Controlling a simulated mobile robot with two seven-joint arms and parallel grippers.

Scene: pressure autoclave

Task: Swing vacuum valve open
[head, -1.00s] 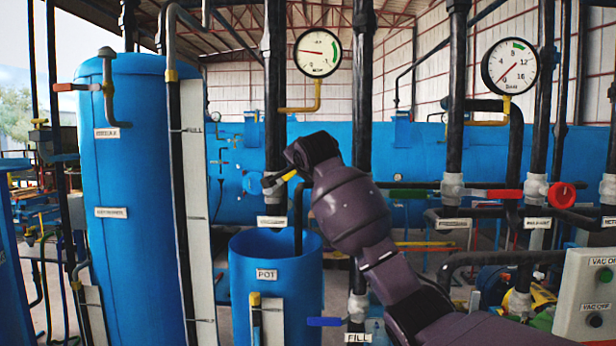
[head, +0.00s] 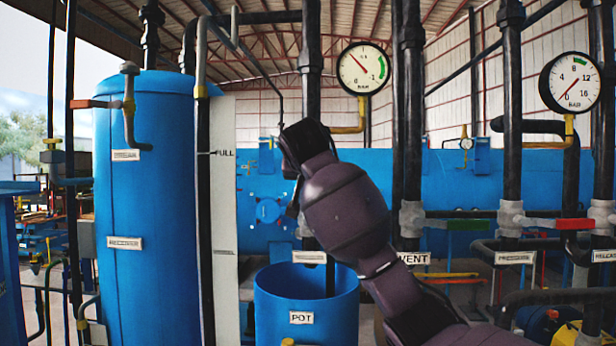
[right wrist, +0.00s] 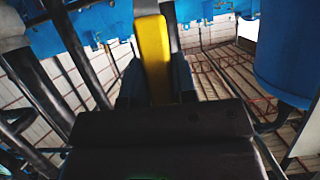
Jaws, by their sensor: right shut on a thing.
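My right gripper (right wrist: 157,82) is shut on a yellow valve lever (right wrist: 153,50), which stands between its fingers in the right wrist view. In the head view my right forearm and wrist cover the lever and most of the gripper. The valve body is also hidden there, on the black vertical pipe (head: 311,60) above the blue pot (head: 275,305). A small white label (head: 309,257) hangs below it, too small to read. The round gauge (head: 363,69) has its needle pointing up and left. My left gripper is not in view.
A tall blue receiver tank (head: 165,205) stands at the left. A red-handled valve (head: 577,224) and a second gauge (head: 571,80) are at the right. Several black vertical pipes, such as the vent pipe (head: 411,130), stand close to my right arm.

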